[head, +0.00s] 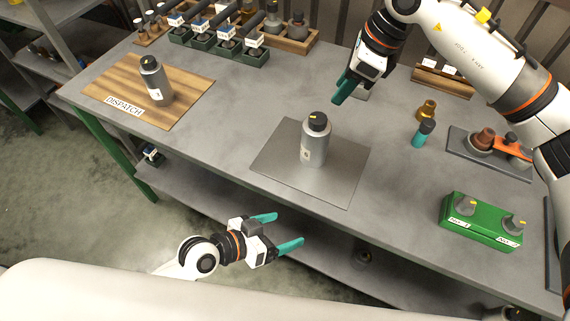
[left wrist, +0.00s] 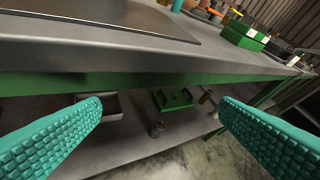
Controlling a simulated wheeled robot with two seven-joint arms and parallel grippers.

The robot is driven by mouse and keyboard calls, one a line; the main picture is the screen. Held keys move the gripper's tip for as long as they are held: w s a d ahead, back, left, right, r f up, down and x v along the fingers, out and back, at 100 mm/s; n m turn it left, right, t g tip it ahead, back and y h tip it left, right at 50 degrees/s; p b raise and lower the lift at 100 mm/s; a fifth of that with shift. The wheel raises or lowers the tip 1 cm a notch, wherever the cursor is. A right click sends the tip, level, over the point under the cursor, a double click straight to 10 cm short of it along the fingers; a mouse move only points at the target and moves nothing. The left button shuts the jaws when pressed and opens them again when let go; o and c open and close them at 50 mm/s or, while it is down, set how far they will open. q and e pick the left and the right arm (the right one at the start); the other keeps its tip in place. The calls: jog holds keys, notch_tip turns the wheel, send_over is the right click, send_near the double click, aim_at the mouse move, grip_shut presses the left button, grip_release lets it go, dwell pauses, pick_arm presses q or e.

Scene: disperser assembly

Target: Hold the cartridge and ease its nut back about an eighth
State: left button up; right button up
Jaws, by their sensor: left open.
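The cartridge (head: 314,146) is a grey cylinder with a pale label, standing upright on a metal plate at the middle of the table. Its nut (head: 318,121) is the black cap on top, with a yellow mark. My left gripper (head: 290,231) is open and empty, in front of the table's near edge and apart from the cartridge. In the left wrist view its two teal fingers (left wrist: 160,125) are spread wide with the table edge and lower shelf beyond. My right gripper (head: 345,90) is above the table, behind and right of the cartridge, not touching it; its finger gap is not clear.
The metal plate (head: 275,160) lies under the cartridge. A second grey bottle (head: 155,80) stands on the wooden dispatch board (head: 190,98). A green box with knobs (head: 480,225), a teal-and-grey bottle (head: 422,134) and a brass piece (head: 427,110) stand right. Racks line the back.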

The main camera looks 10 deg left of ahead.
pick_arm(q)
notch_tip(320, 180, up, 4)
jog(key=d+h, duration=0.1)
jog(key=m+t, duration=0.1)
jog(key=t, duration=0.6)
send_near(320, 136)
jog(key=w+f, duration=0.1)
jog(key=f, duration=0.2)
jog(key=w+f, duration=0.1)
jog(key=f, duration=0.1)
jog(key=shift+w+a+f, duration=0.1)
jog(key=shift+w+a, duration=0.25)
jog(key=x, duration=1.2)
jog(key=shift+a+f, duration=0.1)
jog(key=shift+a, duration=0.05)
jog(key=c, duration=1.8)
jog(key=o, duration=0.9)
jog(key=c, duration=0.5)
